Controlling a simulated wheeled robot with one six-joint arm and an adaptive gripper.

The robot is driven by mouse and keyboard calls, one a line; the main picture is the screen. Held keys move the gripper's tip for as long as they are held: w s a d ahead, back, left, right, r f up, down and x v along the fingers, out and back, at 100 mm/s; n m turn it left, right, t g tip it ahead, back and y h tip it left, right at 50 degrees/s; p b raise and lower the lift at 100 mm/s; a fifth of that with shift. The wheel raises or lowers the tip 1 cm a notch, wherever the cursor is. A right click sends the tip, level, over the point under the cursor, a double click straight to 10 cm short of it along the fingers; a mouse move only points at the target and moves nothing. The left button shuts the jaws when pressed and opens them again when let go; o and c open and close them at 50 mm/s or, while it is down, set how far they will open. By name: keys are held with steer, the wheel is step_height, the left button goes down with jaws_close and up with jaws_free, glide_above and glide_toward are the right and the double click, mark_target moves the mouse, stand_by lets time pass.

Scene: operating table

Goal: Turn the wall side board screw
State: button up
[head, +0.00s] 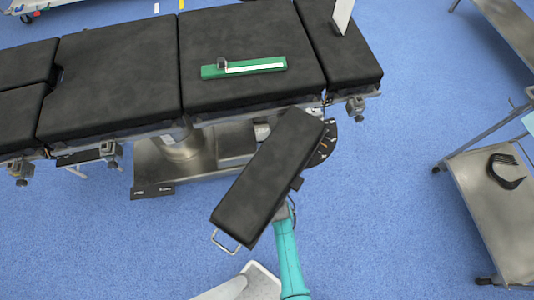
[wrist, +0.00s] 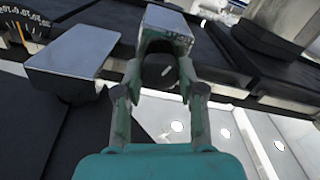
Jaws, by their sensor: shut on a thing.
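The black padded arm board (head: 268,180) juts out at an angle from the near side of the operating table, by a dark scale plate (head: 325,145). In the wrist view, a dark round screw knob (wrist: 160,71) sits below a metal block (wrist: 166,20). My gripper (wrist: 160,84) is shut on this knob, with one finger on each side. In the head view the board hides my gripper and the knob; only my teal arm shows below the board. The wrist view shows the scale plate (wrist: 22,22) at the upper left.
The operating table (head: 110,70) has black pads and a green and white bar (head: 244,67) on top. Rail clamps (head: 355,108) stick out along its near edge. A metal trolley (head: 490,210) stands at the right. Another metal block (wrist: 70,50) is left of my fingers.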

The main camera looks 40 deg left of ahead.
steer(key=o, duration=1.1)
steer(key=shift+o, duration=0.2)
steer(key=v, duration=1.2)
